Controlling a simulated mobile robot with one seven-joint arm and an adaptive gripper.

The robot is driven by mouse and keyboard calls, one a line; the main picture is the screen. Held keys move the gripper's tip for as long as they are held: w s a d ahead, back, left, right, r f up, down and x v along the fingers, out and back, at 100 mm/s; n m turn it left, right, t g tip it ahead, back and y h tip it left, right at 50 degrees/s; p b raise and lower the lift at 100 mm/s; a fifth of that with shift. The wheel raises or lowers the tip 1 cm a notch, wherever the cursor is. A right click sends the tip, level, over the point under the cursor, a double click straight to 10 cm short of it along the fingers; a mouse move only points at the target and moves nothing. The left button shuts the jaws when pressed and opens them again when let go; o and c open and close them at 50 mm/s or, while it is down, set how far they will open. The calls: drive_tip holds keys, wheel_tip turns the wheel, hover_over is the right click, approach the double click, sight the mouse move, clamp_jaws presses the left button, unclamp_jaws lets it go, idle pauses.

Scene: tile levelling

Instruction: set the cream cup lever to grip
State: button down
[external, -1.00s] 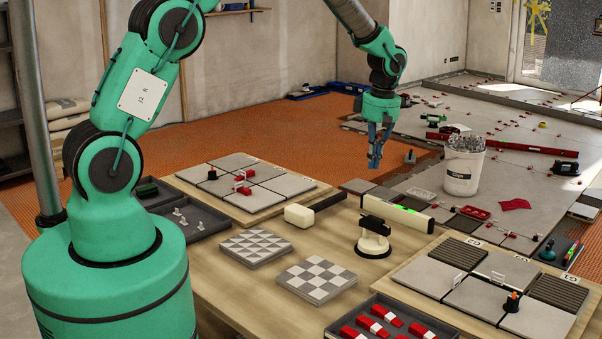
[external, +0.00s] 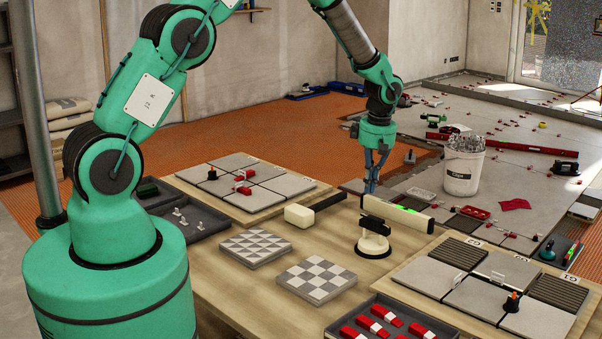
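The cream cup (external: 373,243) is a round cream suction base standing on the wooden table. Its black lever (external: 375,206) lies on top, tilted slightly down to the right; whether it is set to grip I cannot tell. My gripper (external: 371,190) points down just above and behind the lever's left end. Its fingertips look close together and partly overlap the lever's left end in this view, so contact and the opening between them cannot be made out.
A cream level with a green vial (external: 409,211) lies just behind the cup. A white-headed mallet (external: 299,215) is to the left. Patterned tile stacks (external: 317,279) are at front left, a tray of red wedges (external: 440,325) in front, and a grey tile panel (external: 428,275) at right.

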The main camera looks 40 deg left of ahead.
drive_tip(key=shift+a+f, duration=0.2)
drive_tip(key=shift+f, duration=1.45)
drive_tip(key=shift+a+f, duration=0.15)
drive_tip(key=shift+f, duration=1.45)
drive_tip(key=shift+a+f+b, duration=0.2)
drive_tip(key=shift+f+b, duration=0.45)
drive_tip(key=shift+b, duration=0.1)
drive_tip(key=shift+r, duration=0.2)
drive_tip(key=shift+r, duration=0.7)
drive_tip(key=shift+r+p, duration=0.1)
drive_tip(key=shift+p, duration=0.2)
